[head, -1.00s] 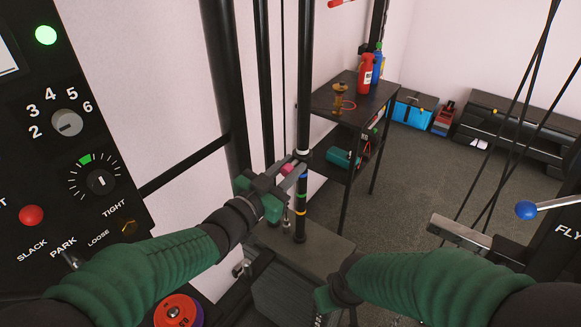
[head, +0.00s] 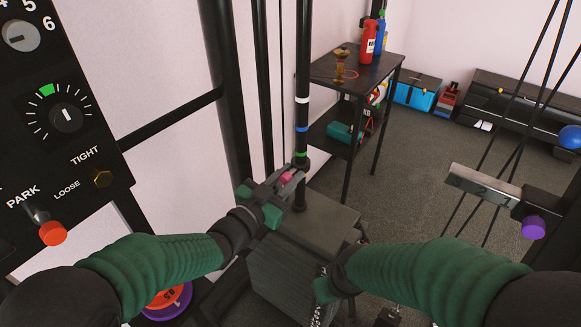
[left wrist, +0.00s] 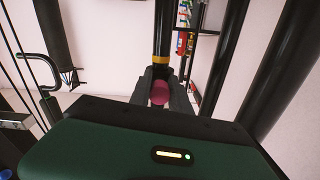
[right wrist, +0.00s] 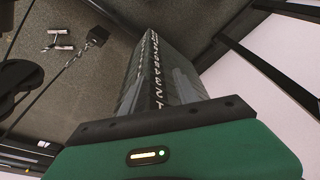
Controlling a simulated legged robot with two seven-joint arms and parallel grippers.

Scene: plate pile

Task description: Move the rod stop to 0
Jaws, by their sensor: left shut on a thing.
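The rod stop, a dark collar with a pink knob (head: 286,177), sits low on the black upright rod (head: 304,60). My left gripper (head: 291,181) is shut on the pink knob, which also shows between its fingers in the left wrist view (left wrist: 159,93). White, blue and green bands (head: 302,154) on the rod are in view above the stop. A yellow band (left wrist: 161,59) shows close to the knob in the left wrist view. I see no 0 mark. My right gripper (head: 322,290) is low over the dark weight stack (head: 275,275); its fingers cannot be made out.
A control panel (head: 55,130) with dials stands at the left. A dark shelf stand (head: 360,75) holds red and blue bottles behind the rod. Cables and a metal arm with a purple knob (head: 533,227) are at the right.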

